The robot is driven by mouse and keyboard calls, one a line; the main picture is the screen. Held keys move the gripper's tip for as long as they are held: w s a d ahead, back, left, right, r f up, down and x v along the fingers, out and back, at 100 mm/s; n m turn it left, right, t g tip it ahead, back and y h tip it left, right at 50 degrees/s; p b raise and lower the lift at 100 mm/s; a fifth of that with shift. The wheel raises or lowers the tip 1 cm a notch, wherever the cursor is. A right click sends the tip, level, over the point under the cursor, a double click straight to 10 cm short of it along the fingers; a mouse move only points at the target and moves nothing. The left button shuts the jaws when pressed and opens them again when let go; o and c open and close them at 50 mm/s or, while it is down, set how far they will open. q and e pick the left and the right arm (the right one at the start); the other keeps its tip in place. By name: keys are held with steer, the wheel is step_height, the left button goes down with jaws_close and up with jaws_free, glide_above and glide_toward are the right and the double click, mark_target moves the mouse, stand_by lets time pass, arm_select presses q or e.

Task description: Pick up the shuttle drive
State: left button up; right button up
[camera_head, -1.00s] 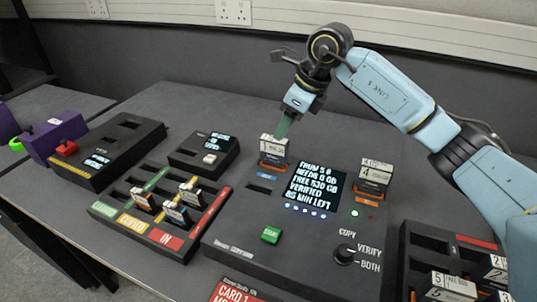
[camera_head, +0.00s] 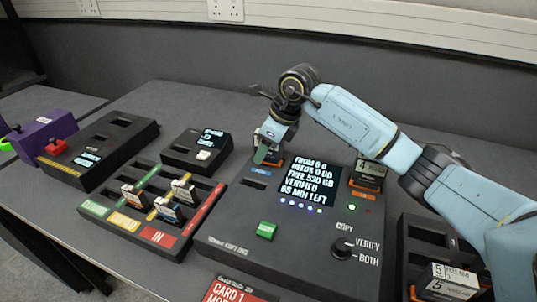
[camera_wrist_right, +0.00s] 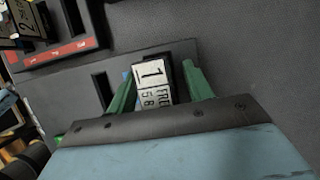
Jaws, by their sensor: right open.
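A drive-like block with a white label reading "1" and "FREE" (camera_wrist_right: 152,84) stands in a slot of the dark console (camera_head: 215,225). In the head view it is mostly hidden behind my right gripper (camera_head: 266,150). In the right wrist view the gripper's two green fingers (camera_wrist_right: 158,76) are open, one on each side of the block; I cannot tell whether they touch it. A similar block marked "4" (camera_head: 370,172) stands in the console's right slot. No readable label says which block is the shuttle drive. My left gripper is not in view.
The console has a lit screen (camera_head: 311,184), a green button (camera_head: 266,230) and a knob (camera_head: 342,247). A card tray (camera_head: 98,209) stands left, and a rack with blocks (camera_head: 447,282) stands right. A small box with a screen (camera_head: 190,158) is behind the tray.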

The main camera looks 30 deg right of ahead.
steer(key=shift+c, duration=0.4)
steer(key=shift+r, duration=0.1)
jaws_close()
